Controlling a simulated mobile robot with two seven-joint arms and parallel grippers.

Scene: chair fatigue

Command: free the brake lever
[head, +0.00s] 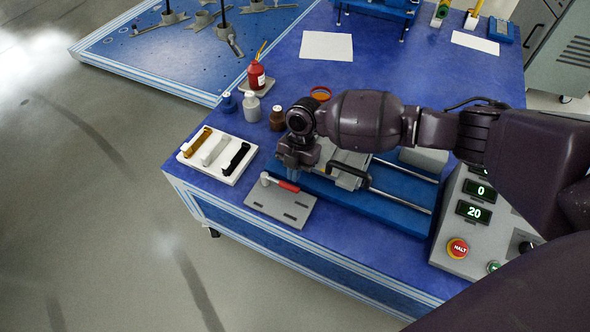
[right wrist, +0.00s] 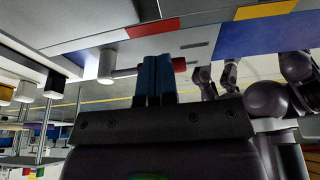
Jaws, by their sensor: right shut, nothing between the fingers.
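A lever with a red grip (head: 288,186) lies across a grey slotted plate (head: 293,212) at the front edge of the blue table. I take it for the brake lever. Its pale pivot post (head: 265,178) is at its left end. My right gripper (head: 292,176) points down just over the lever, near the red grip. In the right wrist view its blue fingers (right wrist: 159,62) are shut together, empty. The pivot post (right wrist: 105,66) and part of the red grip (right wrist: 179,64) show either side of them. Contact between fingers and lever cannot be told. My left gripper is not in view.
A white tray (head: 226,178) with three coloured bars lies left of the lever. Several bottles, including a red one (head: 256,75), stand behind it. A blue rail fixture (head: 400,208) lies right. A control box (head: 456,215) with a red HALT button (head: 457,248) stands farther right.

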